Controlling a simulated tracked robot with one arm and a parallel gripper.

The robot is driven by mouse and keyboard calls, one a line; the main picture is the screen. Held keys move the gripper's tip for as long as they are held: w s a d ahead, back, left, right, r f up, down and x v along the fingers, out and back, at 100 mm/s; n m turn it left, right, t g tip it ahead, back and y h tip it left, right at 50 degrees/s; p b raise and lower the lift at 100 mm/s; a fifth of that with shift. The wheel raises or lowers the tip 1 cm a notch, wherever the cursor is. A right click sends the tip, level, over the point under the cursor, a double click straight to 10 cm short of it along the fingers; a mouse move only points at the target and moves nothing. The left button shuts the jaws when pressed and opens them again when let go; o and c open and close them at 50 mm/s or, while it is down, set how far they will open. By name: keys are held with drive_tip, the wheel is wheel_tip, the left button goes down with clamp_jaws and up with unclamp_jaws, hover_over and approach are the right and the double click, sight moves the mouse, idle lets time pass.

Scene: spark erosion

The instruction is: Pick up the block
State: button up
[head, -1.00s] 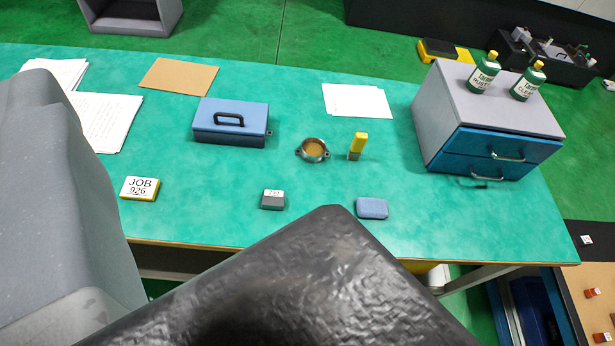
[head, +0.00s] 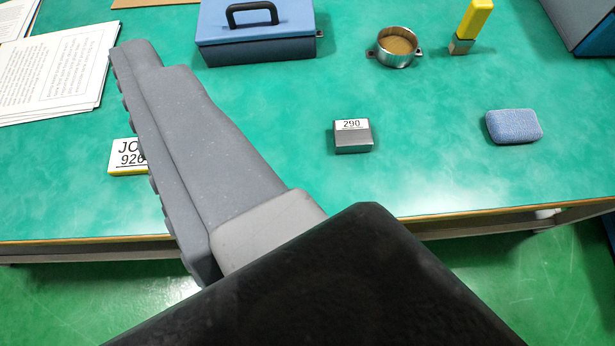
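A small dark grey block (head: 352,143) with a white label reading 290 on top lies on the green tabletop (head: 420,175), right of the middle of the head view. One grey ridged finger of my gripper (head: 195,140) reaches up over the table, left of the block and clear of it in the picture. I see nothing held at this finger. The other finger is not visible, so I cannot tell how wide my gripper is. My own black part fills the bottom middle of the view.
A JOB 926 plate (head: 125,157) is partly behind the finger. A blue cushion-like pad (head: 514,126) lies right of the block. Behind stand a blue box (head: 256,35), a metal ring cup (head: 397,47) and a yellow-topped piece (head: 472,22). Papers (head: 55,70) lie at left.

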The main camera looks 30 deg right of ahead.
drive_tip(key=d+f+m+g+h, duration=0.1)
drive_tip(key=d+f+m+h, duration=0.2)
drive_tip(key=f, duration=1.2)
drive_tip(key=g+h+b, duration=0.1)
drive_tip(key=g+h, duration=0.1)
drive_tip(key=h, duration=0.2)
approach(353, 149)
drive_tip(key=shift+w+d+f+m, duration=0.25)
drive_tip(key=shift+w+f+m, duration=0.05)
drive_tip(key=shift+w+f, duration=0.55)
drive_tip(key=shift+d+r+b+x, duration=0.1)
drive_tip(key=shift+b+x, duration=0.3)
drive_tip(key=shift+x, duration=0.55)
drive_tip(key=shift+d+r+b+x, duration=0.15)
drive_tip(key=shift+b+x, duration=0.2)
drive_tip(key=shift+x, duration=0.65)
drive_tip(key=shift+d+r+b+x, duration=0.1)
drive_tip(key=shift+b+x, duration=0.3)
drive_tip(key=shift+x, duration=0.55)
drive_tip(key=shift+c, duration=0.2)
drive_tip(key=c, duration=1.4)
drive_tip(key=shift+r, duration=0.1)
